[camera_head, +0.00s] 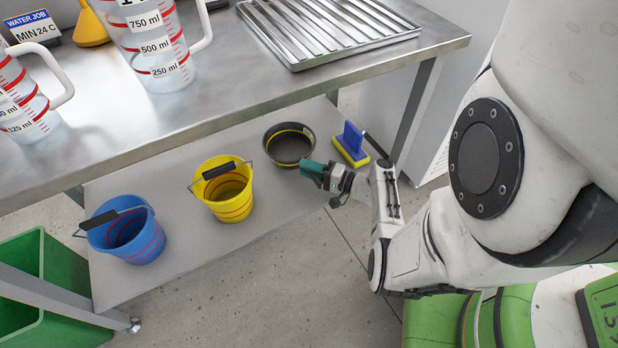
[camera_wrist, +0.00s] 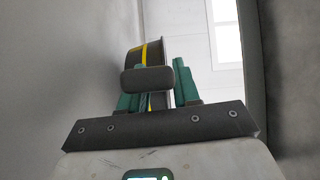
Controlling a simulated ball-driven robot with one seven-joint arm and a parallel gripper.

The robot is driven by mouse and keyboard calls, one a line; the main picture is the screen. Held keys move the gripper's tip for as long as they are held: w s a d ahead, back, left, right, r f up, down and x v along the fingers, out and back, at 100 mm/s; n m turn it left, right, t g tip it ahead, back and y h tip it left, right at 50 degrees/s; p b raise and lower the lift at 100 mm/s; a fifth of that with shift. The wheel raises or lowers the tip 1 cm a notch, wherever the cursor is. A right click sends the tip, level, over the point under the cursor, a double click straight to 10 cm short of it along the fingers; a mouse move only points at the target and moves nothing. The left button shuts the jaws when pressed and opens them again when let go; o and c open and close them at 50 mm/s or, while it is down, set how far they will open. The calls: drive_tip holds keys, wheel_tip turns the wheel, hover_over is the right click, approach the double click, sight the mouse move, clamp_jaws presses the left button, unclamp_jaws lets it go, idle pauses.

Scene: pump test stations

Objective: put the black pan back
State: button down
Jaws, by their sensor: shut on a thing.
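The black pan (camera_head: 289,147) is round with a yellow line inside. In the head view it is over the right part of the lower shelf, beside the yellow bucket; I cannot tell whether it touches the shelf. My gripper (camera_head: 313,168), with green fingers, is at the pan's right front side and shut on it. In the wrist view the pan (camera_wrist: 134,60) shows its dark side and yellow band beyond my gripper (camera_wrist: 158,88). A dark rounded piece, which looks like the pan's handle, lies at the fingers and hides part of the grip.
On the lower shelf (camera_head: 185,255) stand a yellow bucket (camera_head: 232,207) and a blue bucket (camera_head: 140,250). A blue and yellow brush (camera_head: 350,147) is just right of the pan. The steel tabletop (camera_head: 230,75) overhangs behind, bearing jugs and a ribbed tray (camera_head: 325,30). A green bin (camera_head: 40,255) is at left.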

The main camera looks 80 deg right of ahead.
drive_tip(key=shift+f+b, duration=0.6)
drive_tip(key=shift+f, duration=0.85)
drive_tip(key=shift+a+f, duration=0.1)
drive_tip(key=shift+f, duration=0.05)
drive_tip(key=c, duration=0.8)
unclamp_jaws()
drive_tip(key=shift+r, duration=0.2)
drive_tip(key=shift+s+r, duration=0.1)
drive_tip(key=shift+s, duration=0.15)
drive_tip(key=p+v, duration=0.1)
drive_tip(key=v, duration=1)
drive_tip(key=shift+s+p, duration=0.3)
drive_tip(key=shift+p, duration=0.05)
